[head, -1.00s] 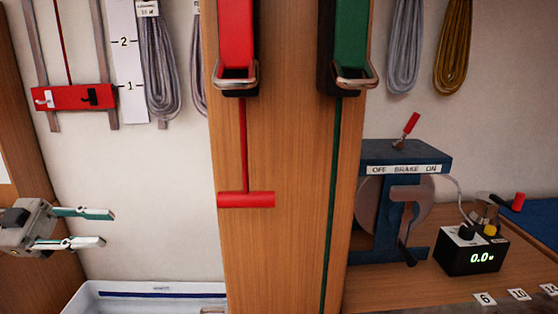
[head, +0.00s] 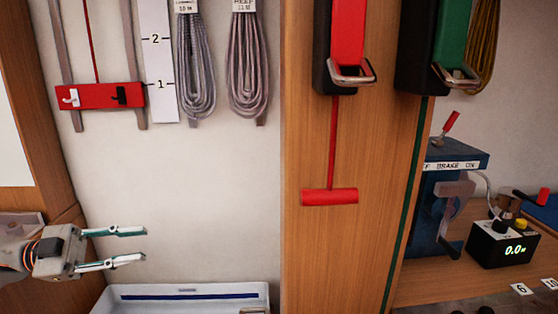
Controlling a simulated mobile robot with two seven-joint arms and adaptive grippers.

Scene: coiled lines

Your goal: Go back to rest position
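My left gripper (head: 135,246) is in the lower left of the head view. Its two fingers point right and stand apart with nothing between them. It is in front of the pale wall, above and left of the white tray (head: 120,297). It is well apart from the red T-handle (head: 330,197), which hangs on a red line from the red jammer (head: 348,40) on the wooden post. My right gripper is not in view.
Coiled lines (head: 195,75) hang on the wall. A red hook bar (head: 100,96) is at upper left. A green jammer (head: 449,40) sits on the post (head: 300,250). A blue brake unit (head: 440,200) and black display box (head: 503,243) reading 0.0 stand at right.

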